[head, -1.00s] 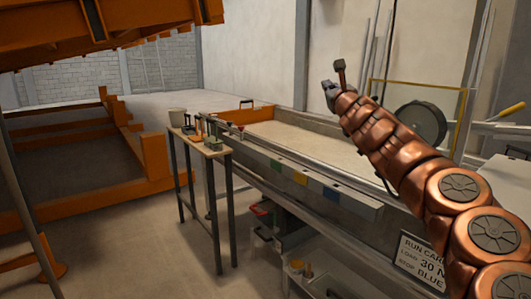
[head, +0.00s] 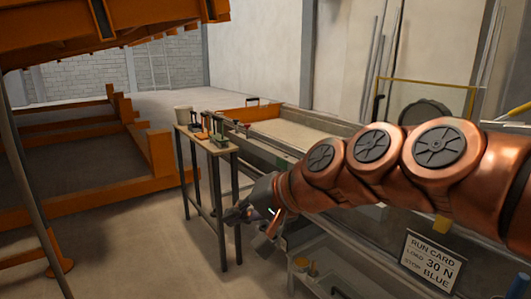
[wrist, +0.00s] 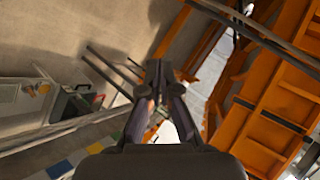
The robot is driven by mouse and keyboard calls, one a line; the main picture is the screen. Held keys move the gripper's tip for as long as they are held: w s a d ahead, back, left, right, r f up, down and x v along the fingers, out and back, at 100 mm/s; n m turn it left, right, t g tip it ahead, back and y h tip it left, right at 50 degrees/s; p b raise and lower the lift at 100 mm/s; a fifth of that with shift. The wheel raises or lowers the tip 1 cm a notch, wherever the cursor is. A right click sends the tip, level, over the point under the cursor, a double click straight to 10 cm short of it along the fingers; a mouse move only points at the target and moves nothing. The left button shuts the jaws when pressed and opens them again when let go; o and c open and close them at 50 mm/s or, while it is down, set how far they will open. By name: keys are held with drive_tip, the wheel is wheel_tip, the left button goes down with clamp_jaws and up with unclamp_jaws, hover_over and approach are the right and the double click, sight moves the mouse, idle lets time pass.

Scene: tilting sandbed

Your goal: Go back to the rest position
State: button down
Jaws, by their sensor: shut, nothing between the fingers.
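My gripper (head: 240,213) is at the end of my copper-coloured arm in the head view, low and to the left, in front of the legs of a small side table (head: 222,149). In the wrist view my gripper (wrist: 158,68) points away from the camera with its fingers together. It is shut and holds nothing. My arm hides much of the long sandbed bench (head: 300,131) in the head view.
A sign reading RUN CARD, LOAD 30 N, STOP BLUE (head: 431,262) hangs at the right. Small tools and a pale pot (head: 182,115) stand on the side table. An orange steel frame (head: 158,155) fills the left. The floor (head: 140,245) between is clear.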

drive_tip(key=s+d+f+n+g+h, duration=0.1)
drive_tip(key=s+d+f+g+h, duration=0.15)
drive_tip(key=s+d+f, duration=0.4)
drive_tip(key=s+d+f+g+h, duration=0.1)
drive_tip(key=s+d+f+h, duration=0.25)
drive_tip(key=f, duration=0.55)
drive_tip(key=s+d+f+g+h, duration=0.45)
drive_tip(key=s+d+f, duration=0.35)
drive_tip(key=s+d, duration=0.6)
wheel_tip(320, 180, up, 25)
drive_tip(key=s+p, duration=0.1)
drive_tip(key=p, duration=2.3)
drive_tip(key=shift+s+a+t+y, duration=0.2)
drive_tip(key=shift+t+y, duration=0.2)
drive_tip(key=shift+y, duration=0.05)
drive_tip(key=shift+f, duration=0.1)
